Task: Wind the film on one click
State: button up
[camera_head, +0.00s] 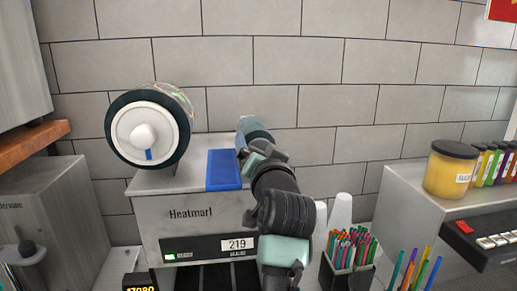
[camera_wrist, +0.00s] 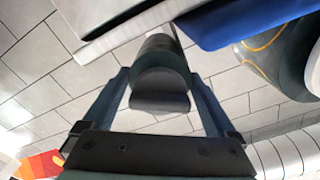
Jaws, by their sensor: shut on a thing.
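The cup sealer (camera_head: 190,215) is a grey box with a blue band (camera_head: 223,170) on its top and a display reading 219. A film roll (camera_head: 150,125) with a black rim, a white hub and a blue mark low on the hub sits at its upper left. The roll also shows at the right of the wrist view (camera_wrist: 278,62). My gripper (camera_wrist: 160,76) is shut on a dark teal cylindrical knob (camera_wrist: 160,55), with one finger on each side. In the head view my gripper (camera_head: 257,152) is at the sealer's top right, and the wrist partly hides the knob (camera_head: 252,126).
A cup of coloured straws (camera_head: 348,250) and white cups (camera_head: 341,210) stand right of my arm. A yellow jar (camera_head: 450,168) and several bottles stand on the right counter. A wooden shelf (camera_head: 40,145) is at the left. The tiled wall is behind the sealer.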

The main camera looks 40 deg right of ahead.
jog(key=o, duration=1)
jog(key=shift+s+a+f+b, duration=0.15)
jog(key=shift+s+a+b, duration=0.2)
jog(key=shift+s, duration=0.15)
jog(key=b+v, duration=0.4)
jog(key=v, duration=0.7)
jog(key=shift+s+a, duration=0.25)
jog(key=shift+s, duration=0.1)
